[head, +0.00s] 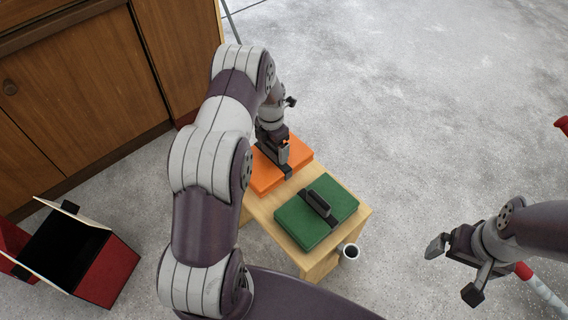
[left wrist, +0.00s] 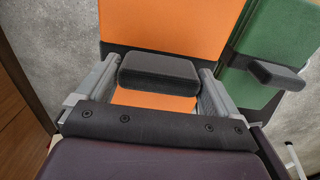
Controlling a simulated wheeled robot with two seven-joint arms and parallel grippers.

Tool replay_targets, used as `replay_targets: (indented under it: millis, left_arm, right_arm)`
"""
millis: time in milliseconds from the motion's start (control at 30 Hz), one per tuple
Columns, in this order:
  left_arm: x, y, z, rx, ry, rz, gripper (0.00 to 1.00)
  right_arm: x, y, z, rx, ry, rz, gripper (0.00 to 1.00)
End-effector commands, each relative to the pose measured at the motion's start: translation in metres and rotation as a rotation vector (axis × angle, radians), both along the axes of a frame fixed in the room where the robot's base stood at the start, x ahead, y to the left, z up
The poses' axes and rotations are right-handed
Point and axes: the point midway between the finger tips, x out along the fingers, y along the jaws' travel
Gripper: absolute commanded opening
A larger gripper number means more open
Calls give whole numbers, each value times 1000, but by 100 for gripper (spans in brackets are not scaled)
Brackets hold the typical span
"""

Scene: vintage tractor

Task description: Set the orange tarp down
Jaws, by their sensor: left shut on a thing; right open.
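The orange tarp (head: 264,178) is a flat folded block with a black handle. It is at the far end of the small wooden stand (head: 262,212), beside a green folded block (head: 333,205); I cannot tell whether it rests fully on the top. My left gripper (head: 284,157) is above it, pointing down. In the left wrist view, the left gripper (left wrist: 160,80) is shut on the black handle (left wrist: 159,70) of the orange tarp (left wrist: 165,25). My right gripper (head: 454,270) is open and empty, off to the right above the floor.
The green block has its own black handle (head: 317,203) and lies close beside the tarp. An open red box (head: 107,273) stands lower left, below a wooden cabinet (head: 95,85). The grey floor at upper right is clear.

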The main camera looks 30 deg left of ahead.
Motion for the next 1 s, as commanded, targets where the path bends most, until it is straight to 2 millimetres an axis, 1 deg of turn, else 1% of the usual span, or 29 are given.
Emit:
replay_targets:
  millis: [33,167,300,333,667,700,733,933,1000]
  left_arm:
    - [1,0,-8,1,-3,0,9]
    - [1,0,-21,1,-4,0,9]
    - [1,0,-46,1,-3,0,9]
    - [2,0,-49,2,-4,0,9]
    - [2,0,-53,1,-5,-1,9]
    - [1,0,-54,1,-3,-1,98]
    - [1,0,-54,1,-3,-1,100]
    - [1,0,-53,1,-3,-1,100]
    - [1,0,-47,2,-4,0,100]
  right_arm:
    - [0,0,-4,0,0,0,100]
    - [0,0,-7,0,0,0,100]
    - [0,0,-15,0,0,0,100]
    - [0,0,-16,0,0,0,100]
    - [0,0,-17,0,-1,0,100]
    - [0,0,-17,0,0,0,100]
    - [0,0,-16,0,-1,0,100]
    - [0,0,-16,0,-1,0,100]
    - [0,0,-12,0,-1,0,100]
